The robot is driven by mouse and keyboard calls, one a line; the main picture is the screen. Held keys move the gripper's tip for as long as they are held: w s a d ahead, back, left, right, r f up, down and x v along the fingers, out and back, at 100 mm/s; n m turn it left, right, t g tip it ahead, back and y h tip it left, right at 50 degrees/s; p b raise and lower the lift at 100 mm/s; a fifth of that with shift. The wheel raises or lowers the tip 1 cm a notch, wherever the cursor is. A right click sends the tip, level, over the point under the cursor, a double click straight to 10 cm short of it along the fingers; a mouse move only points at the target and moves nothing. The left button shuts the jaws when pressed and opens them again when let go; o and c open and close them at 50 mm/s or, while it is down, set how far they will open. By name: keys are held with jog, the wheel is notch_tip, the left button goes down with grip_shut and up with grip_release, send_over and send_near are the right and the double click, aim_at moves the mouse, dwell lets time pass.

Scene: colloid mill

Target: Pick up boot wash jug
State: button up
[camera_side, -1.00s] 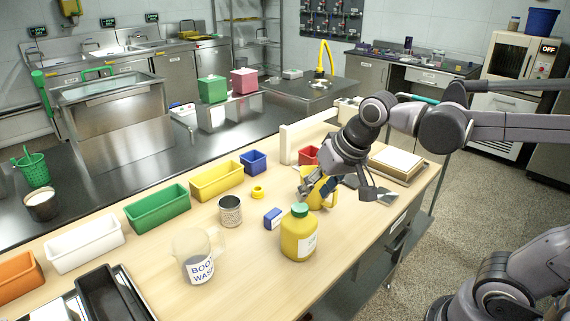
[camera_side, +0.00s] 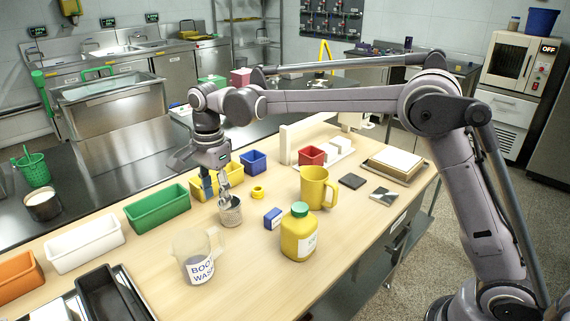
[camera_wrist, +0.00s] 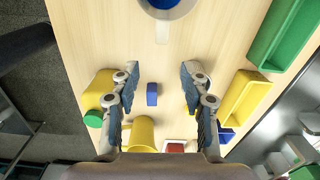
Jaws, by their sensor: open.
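The boot wash jug (camera_side: 184,254) is a clear, greyish jug with a white label in blue letters. It stands upright at the near left of the wooden table, its handle toward the back right. In the wrist view, what looks like this jug (camera_wrist: 162,30) is at the top edge, partly cut off, seen from above. My gripper (camera_side: 216,190) is open and empty, fingers pointing down, behind the jug and in front of the yellow bin. In the wrist view its fingers (camera_wrist: 160,70) are spread, with the jug beyond the tips.
A metal cup (camera_side: 230,212) stands close to my fingers; I cannot tell if they touch. A blue box (camera_side: 272,218), yellow bottle (camera_side: 297,240) and yellow mug (camera_side: 313,187) stand to the right. Green (camera_side: 157,209) and yellow (camera_side: 205,183) bins line the back. Table around the jug is clear.

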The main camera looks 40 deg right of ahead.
aim_at(218, 226)
jog(key=shift+w+a+f+m, duration=0.35)
jog(key=shift+f+m, duration=0.05)
jog(key=shift+f, duration=0.15)
notch_tip(218, 226, down, 11)
jog(key=shift+s+r, duration=0.1)
jog(key=shift+r, duration=0.05)
grip_shut()
